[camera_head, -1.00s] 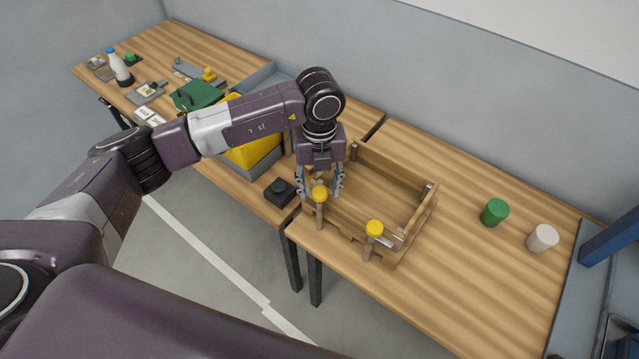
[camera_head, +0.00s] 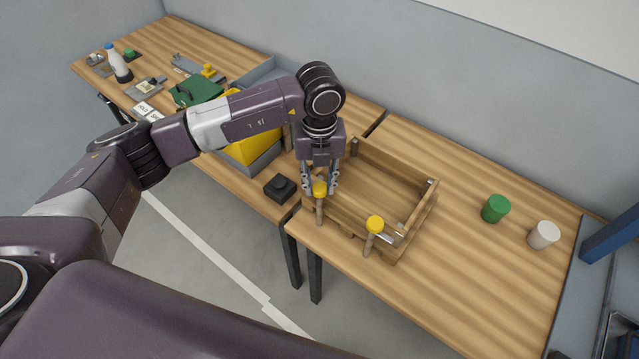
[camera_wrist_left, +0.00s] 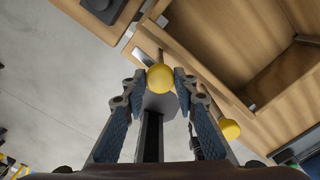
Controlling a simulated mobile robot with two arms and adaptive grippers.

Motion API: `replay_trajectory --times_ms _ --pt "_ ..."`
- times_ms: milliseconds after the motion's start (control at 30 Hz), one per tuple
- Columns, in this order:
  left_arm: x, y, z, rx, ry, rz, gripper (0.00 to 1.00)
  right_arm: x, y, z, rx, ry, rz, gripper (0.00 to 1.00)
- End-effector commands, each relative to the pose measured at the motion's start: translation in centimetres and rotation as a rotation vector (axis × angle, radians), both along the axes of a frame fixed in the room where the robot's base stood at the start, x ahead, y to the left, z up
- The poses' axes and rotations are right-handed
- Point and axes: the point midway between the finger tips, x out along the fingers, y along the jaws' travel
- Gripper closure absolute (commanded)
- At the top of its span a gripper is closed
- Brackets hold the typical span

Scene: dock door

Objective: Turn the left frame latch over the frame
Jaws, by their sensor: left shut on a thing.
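The wooden frame (camera_head: 408,226) stands on the front table, with two yellow-knobbed latches at its near side. The left frame latch (camera_head: 320,189) has its yellow knob between the fingertips of my left gripper (camera_head: 320,191), which is shut on it. In the left wrist view the knob (camera_wrist_left: 160,78) sits between the two fingertips (camera_wrist_left: 160,82). The right latch (camera_head: 375,224) stands free, its knob also visible in the wrist view (camera_wrist_left: 229,129). My right gripper is not in view.
A black block with a knob (camera_head: 280,188) lies left of the frame. A green cylinder (camera_head: 496,209) and a white cylinder (camera_head: 543,235) stand to the right. A grey bin with yellow contents (camera_head: 262,155) is behind my left arm.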

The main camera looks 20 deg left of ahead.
Motion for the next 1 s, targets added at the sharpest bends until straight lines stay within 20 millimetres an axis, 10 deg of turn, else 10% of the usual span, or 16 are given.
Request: replay_trajectory --times_ms 1000 --pt "0.1 0.0 -0.5 0.002 -0.004 -0.885 0.97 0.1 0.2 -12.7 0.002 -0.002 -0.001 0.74"
